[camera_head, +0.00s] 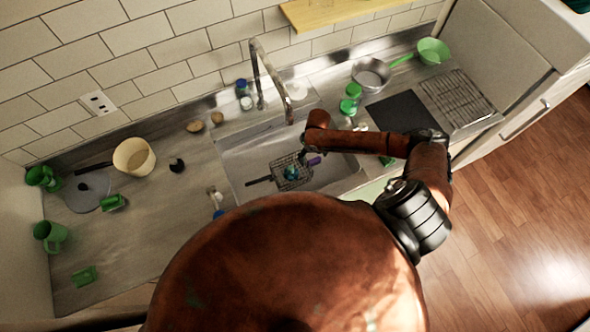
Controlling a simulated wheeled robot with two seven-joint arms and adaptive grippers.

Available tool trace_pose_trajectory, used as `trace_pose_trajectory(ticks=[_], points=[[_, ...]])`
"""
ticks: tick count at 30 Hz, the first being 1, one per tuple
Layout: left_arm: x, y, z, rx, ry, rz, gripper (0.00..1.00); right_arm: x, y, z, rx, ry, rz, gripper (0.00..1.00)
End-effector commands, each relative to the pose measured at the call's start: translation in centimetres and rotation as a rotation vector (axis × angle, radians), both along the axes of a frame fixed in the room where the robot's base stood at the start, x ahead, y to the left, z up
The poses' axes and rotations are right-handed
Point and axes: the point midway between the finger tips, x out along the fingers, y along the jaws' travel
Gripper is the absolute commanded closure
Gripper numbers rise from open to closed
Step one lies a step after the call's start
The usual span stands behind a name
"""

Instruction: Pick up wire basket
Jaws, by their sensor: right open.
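The wire basket (281,168) is a small dark mesh basket. It lies in the steel sink (240,160), with a dark handle reaching to the left. Something teal (291,172) shows in or on it, and a small purple thing (314,161) is at its right side. My right arm reaches in from the right over the sink. My right gripper (303,157) is open, small and dark in the view, at the basket's upper right edge. I cannot tell whether it touches the basket. My left gripper is not in view.
A tall faucet (270,75) rises behind the sink, close to my right arm. Green jars (349,106) and a grey pan (371,75) stand to the right. A cream pot (133,157) and green mugs (50,235) stand left. The front left counter is mostly clear.

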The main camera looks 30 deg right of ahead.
Motion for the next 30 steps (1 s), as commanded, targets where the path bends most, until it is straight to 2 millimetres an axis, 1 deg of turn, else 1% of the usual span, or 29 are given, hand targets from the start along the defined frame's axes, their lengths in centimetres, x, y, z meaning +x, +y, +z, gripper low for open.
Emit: trace_pose_trajectory(ticks=[1,3,7,10,16,30], points=[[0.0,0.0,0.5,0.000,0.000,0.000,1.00,-0.3,0.1,-0.8,0.002,0.005,-0.003,0.32],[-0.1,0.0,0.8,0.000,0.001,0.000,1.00,-0.4,0.2,-1.8,0.001,0.004,-0.003,0.32],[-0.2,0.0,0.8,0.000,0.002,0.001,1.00,-0.3,0.1,-3.3,0.000,0.002,-0.003,0.32],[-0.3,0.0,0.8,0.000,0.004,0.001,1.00,-0.2,0.0,-3.7,0.000,0.000,-0.001,0.32],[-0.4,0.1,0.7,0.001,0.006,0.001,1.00,-0.2,0.0,-3.8,-0.001,0.000,-0.001,0.33],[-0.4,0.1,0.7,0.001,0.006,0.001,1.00,-0.2,0.0,-3.7,-0.001,0.001,-0.001,0.65]])
